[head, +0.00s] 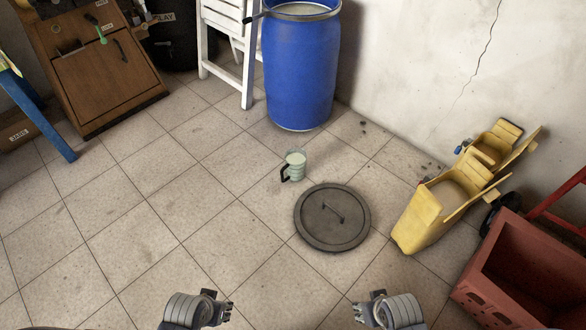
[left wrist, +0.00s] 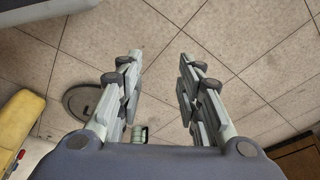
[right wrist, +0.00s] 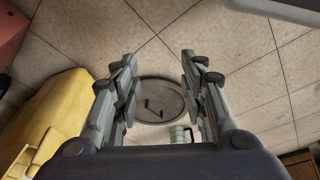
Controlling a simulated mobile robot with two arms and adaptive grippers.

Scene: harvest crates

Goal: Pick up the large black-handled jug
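The pale green jug (head: 296,160) with a black handle stands upright on the tiled floor, its handle to the lower left in the head view. Part of it shows beyond the fingers in the left wrist view (left wrist: 139,134) and in the right wrist view (right wrist: 178,135). My left gripper (head: 222,305) is open and empty at the bottom of the head view, well short of the jug. My right gripper (head: 362,305) is also open and empty, to the right, apart from the jug.
A round dark lid (head: 314,234) lies on the floor just beside the jug. A blue barrel (head: 300,75) stands behind it. Yellow containers (head: 418,222) and a reddish crate (head: 480,292) stand at right. A wooden cabinet (head: 105,85) is at left. The floor at centre left is clear.

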